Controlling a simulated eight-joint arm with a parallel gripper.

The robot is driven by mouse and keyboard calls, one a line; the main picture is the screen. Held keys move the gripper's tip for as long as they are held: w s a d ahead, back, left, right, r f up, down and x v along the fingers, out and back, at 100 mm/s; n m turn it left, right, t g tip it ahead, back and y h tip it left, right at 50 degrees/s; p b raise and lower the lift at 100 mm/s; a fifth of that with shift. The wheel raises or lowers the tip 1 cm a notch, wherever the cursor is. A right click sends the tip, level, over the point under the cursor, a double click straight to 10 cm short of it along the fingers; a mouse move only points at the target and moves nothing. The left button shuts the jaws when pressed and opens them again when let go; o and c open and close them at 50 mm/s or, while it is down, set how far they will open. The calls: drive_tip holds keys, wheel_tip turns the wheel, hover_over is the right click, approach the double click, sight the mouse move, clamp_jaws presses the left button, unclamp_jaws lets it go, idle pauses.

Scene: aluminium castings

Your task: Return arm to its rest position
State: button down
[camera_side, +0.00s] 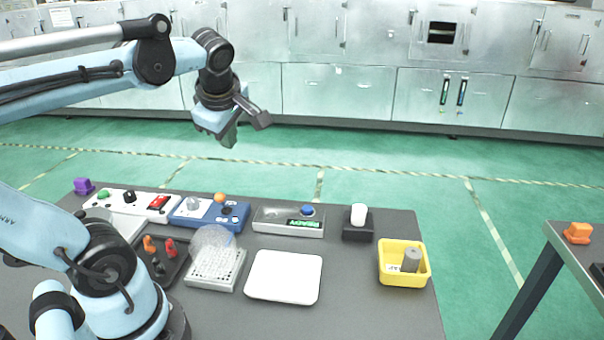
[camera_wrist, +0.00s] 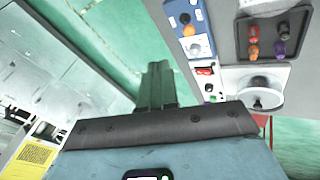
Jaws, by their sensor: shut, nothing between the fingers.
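My gripper (camera_side: 229,132) hangs in the air above and behind the far edge of the table, at the upper left of the side view. Its fingers are together with nothing between them. In the wrist view the shut fingers (camera_wrist: 157,82) point over green floor, to the left of the table's edge. My arm is raised and stretched out, with its base at the near left of the table (camera_side: 385,315).
On the table are a control panel (camera_side: 130,202), a blue box (camera_side: 228,216), a READY display box (camera_side: 270,220), a clear-lidded rack (camera_side: 215,268), a white tray (camera_side: 285,277), a black stand (camera_side: 357,233) with a white cylinder and a yellow bin (camera_side: 389,280) holding a grey cylinder. Metal cabinets (camera_side: 340,90) stand behind.

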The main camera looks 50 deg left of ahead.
drive_tip(key=w+d+f+m+t+h, duration=0.1)
drive_tip(key=d+f+m+t+h, duration=0.1)
drive_tip(key=d+f+m, duration=0.2)
drive_tip(key=w+d+f+m+t+h, duration=0.2)
drive_tip(key=d+m, duration=0.8)
drive_tip(key=m, duration=1)
drive_tip(key=shift+f+t+h, duration=0.3)
drive_tip(key=shift+f+h, duration=0.4)
drive_tip(key=shift+f, duration=0.65)
drive_tip(key=shift+w, duration=0.1)
